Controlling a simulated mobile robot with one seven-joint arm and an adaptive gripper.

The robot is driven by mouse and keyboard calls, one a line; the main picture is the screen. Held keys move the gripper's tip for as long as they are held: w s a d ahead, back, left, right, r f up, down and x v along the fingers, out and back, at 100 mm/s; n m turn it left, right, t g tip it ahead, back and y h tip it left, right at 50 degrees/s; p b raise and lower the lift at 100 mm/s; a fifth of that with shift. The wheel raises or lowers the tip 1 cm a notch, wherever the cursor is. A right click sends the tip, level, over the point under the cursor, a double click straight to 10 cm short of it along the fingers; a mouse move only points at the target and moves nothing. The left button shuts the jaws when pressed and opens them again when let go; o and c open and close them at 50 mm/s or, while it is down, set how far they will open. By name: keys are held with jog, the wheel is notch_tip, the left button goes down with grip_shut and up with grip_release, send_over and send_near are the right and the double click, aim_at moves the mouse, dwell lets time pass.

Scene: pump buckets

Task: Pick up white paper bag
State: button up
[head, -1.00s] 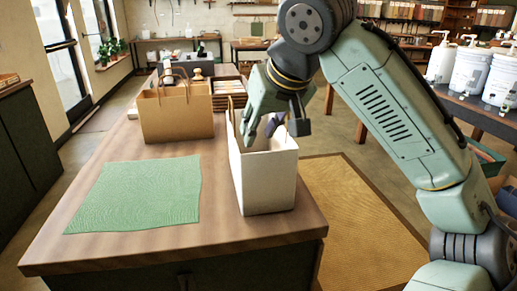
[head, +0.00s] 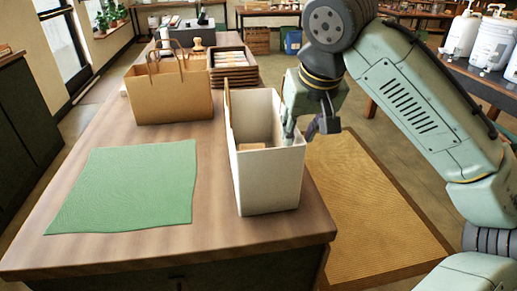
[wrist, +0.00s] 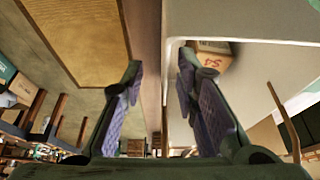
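The white paper bag (head: 268,185) stands upright and open-topped near the right edge of the wooden counter. It also shows in the wrist view (wrist: 245,20), with a small brown box (wrist: 210,62) inside it. My gripper (head: 307,133) is at the bag's right rim. Its fingers (wrist: 160,88) are spread apart, one over the inside of the bag and one outside, with the right wall between them. I cannot see either finger pressing on the wall. The lower part of the inner finger is partly hidden by the bag.
A brown paper bag (head: 168,95) stands behind to the left, with stacked trays (head: 233,68) beyond it. A flat green cloth (head: 125,187) lies left of the white bag. The counter (head: 210,235) ends just right of the bag, above a tan mat (head: 370,205).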

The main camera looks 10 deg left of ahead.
jog(key=x, duration=0.2)
jog(key=p+x, duration=0.1)
jog(key=x, duration=0.1)
jog(key=shift+s+a+f, duration=0.15)
jog(key=shift+s+a, duration=0.05)
jog(key=shift+c, duration=0.4)
grip_shut()
